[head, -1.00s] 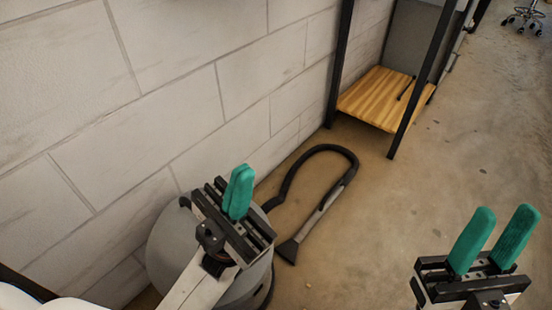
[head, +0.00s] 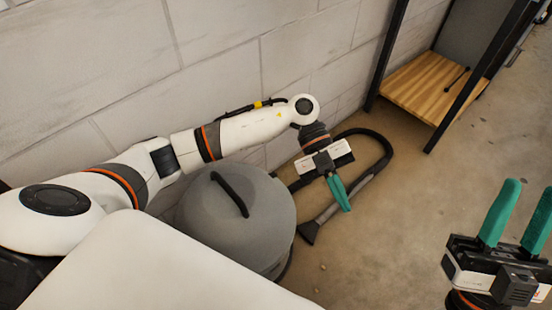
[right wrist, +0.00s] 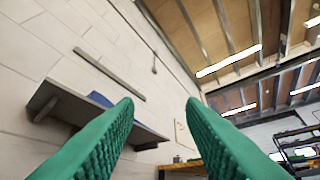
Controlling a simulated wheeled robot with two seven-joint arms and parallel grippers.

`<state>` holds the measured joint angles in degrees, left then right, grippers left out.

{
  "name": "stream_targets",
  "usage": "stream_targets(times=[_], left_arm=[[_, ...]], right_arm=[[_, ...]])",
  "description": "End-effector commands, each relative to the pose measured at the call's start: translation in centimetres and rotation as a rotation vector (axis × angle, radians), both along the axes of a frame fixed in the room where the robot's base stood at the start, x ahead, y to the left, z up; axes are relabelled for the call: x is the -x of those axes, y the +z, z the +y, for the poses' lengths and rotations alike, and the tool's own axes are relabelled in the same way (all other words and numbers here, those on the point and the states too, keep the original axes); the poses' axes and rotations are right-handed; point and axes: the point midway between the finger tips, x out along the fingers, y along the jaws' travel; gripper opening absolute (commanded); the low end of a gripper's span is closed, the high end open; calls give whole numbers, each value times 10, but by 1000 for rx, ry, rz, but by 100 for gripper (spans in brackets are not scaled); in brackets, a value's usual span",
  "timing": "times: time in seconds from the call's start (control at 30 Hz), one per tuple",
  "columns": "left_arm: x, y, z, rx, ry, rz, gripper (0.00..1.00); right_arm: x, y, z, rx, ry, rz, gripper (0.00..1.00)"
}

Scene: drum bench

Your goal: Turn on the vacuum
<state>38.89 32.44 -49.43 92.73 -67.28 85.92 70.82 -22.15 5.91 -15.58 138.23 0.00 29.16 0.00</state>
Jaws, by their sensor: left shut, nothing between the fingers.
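The vacuum (head: 235,225) is a grey round canister with a black top handle, standing on the floor against the wall in the head view. Its black hose (head: 385,150) loops out to the right and ends in a grey wand with a dark floor nozzle (head: 308,232). My left gripper (head: 346,206) is shut and empty, pointing down to the right of the canister, in front of the hose and wand; I cannot tell whether it touches them. My right gripper (head: 512,225) is open and empty at the lower right, away from the vacuum. Its green fingers stand apart in the right wrist view (right wrist: 160,110). No switch can be made out.
A pale block wall (head: 220,70) runs behind the vacuum. A dark-framed rack with a wooden shelf (head: 432,85) stands at the upper right. The concrete floor (head: 400,230) between the wand and my right gripper is clear. A wall shelf (right wrist: 90,110) shows in the right wrist view.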

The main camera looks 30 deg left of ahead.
Motion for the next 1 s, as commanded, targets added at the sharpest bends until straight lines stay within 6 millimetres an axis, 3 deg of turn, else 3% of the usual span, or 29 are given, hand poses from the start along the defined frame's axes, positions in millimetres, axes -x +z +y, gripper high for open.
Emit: stream_targets(times=[0.03, 0.2, 0.3, 0.4, 0.57, 1.0], left_arm=[[-25, -5, 26, -153, 48, -10, 0], [-88, -16, 119, -606, 257, 3, 0], [-112, -10, 166, -791, 378, 15, 0], [-125, -4, 198, -907, 466, 26, 0], [-132, 1, 218, -978, 526, 33, 0], [-131, -5, 217, -979, 526, 34, 0]], right_arm=[[-3, 2, 0, 7, -2, 23, 36], [-12, -1, 2, 28, -6, 92, 36], [-16, -3, 2, 38, -8, 121, 36], [-19, -4, 3, 43, -9, 142, 36], [-20, -5, 3, 47, -9, 153, 36], [-16, -3, 2, 37, -7, 122, 36]])
